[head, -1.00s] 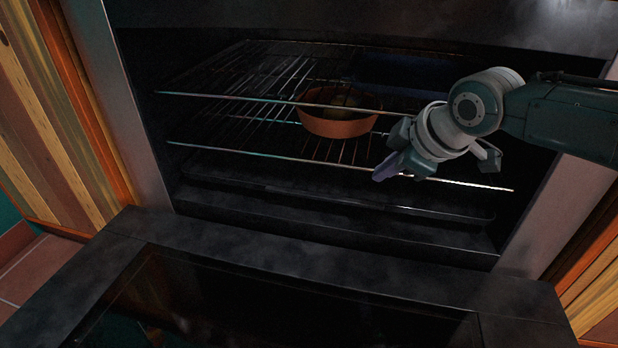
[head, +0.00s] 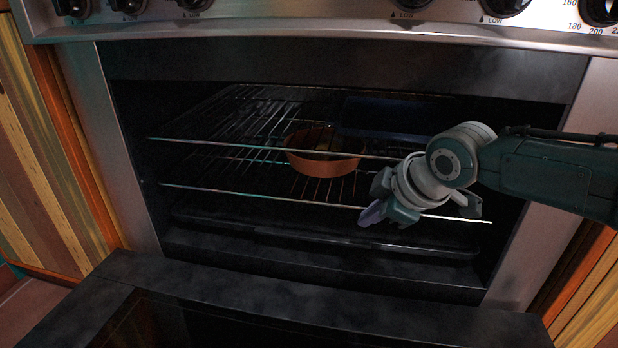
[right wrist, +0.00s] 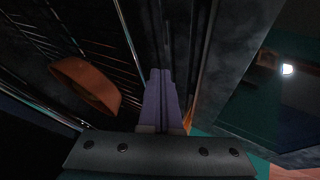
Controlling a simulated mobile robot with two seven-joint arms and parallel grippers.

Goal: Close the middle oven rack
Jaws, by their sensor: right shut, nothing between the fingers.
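The oven stands open, and its middle rack (head: 260,197) shows as a thin metal front bar with wires behind it. An orange-brown round dish (head: 325,165) appears to rest on this rack, with something dark inside. The dish is at the left in the right wrist view (right wrist: 87,85). My right gripper (head: 371,212) is shut and empty, with its purple fingers at the front bar, right of the dish. Its fingers show shut together in the right wrist view (right wrist: 162,98). I cannot tell whether they touch the bar. My left gripper is not in view.
An upper rack (head: 220,144) lies above the middle one, and a dark tray or shelf (head: 320,238) lies below. The oven door (head: 300,300) is folded down in front. Knobs (head: 190,3) line the panel above. Wooden cabinets flank the oven.

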